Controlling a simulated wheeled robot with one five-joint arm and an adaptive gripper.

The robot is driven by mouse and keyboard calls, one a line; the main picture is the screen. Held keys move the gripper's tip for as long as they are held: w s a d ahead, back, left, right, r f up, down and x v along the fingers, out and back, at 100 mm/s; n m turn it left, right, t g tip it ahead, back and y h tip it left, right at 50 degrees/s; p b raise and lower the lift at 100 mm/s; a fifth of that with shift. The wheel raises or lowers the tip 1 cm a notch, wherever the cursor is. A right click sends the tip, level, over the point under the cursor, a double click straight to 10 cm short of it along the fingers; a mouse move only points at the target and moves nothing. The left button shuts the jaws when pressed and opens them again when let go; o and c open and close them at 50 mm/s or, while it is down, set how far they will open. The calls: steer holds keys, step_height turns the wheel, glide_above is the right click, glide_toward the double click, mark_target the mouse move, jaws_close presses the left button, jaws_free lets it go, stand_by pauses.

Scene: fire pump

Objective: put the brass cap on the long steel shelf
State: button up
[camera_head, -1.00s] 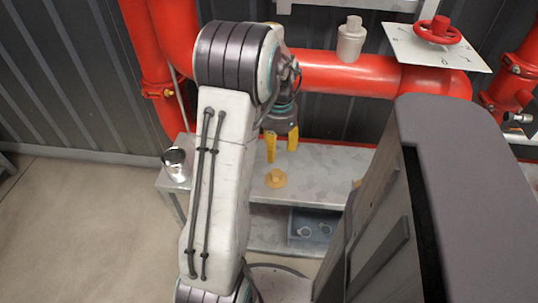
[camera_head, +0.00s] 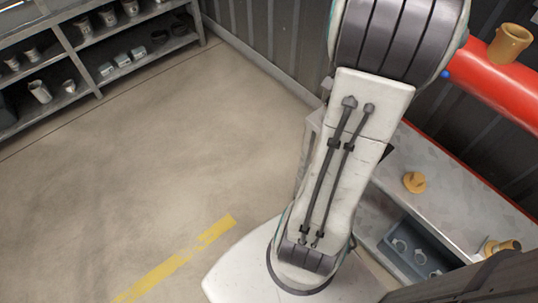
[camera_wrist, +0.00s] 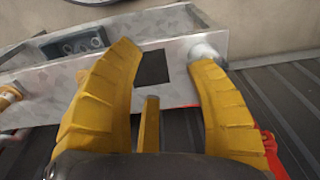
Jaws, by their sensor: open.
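A round brass cap with a raised stub (camera_head: 414,182) lies on the grey steel bench top (camera_head: 440,205) in the head view. A long steel shelf unit (camera_head: 70,45) with several metal fittings stands far off at the upper left of the head view. My gripper (camera_wrist: 165,55) is open with nothing between its yellow fingers. It is above the bench (camera_wrist: 180,80) in the wrist view. My arm hides it in the head view.
A blue-grey bin (camera_head: 415,255) with rings inside sits below the bench top. A brass fitting (camera_head: 500,246) lies at right. A brass-coloured cup (camera_head: 510,42) is at the red pipe (camera_head: 500,85). A silver cup (camera_wrist: 204,52) shows at the bench end. The floor at left is clear.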

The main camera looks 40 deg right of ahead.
steer(key=w+a+r+n+t, duration=0.15)
steer(key=a+n, duration=0.25)
steer(key=a, duration=0.4)
steer(key=w+a+r+n+g, duration=0.1)
steer(key=w+a+n, duration=0.2)
steer(key=a+n, duration=0.35)
steer(key=s+a+n, duration=0.2)
steer(key=a+n, duration=0.1)
steer(key=a, duration=0.3)
steer(key=s+a+n+t, duration=0.1)
steer(key=s+a+n, duration=0.1)
steer(key=a, duration=0.4)
steer(key=shift+a+f+n+y, duration=0.25)
steer(key=shift+a+n+y, duration=0.1)
steer(key=shift+n, duration=0.1)
steer(key=shift+t, duration=0.25)
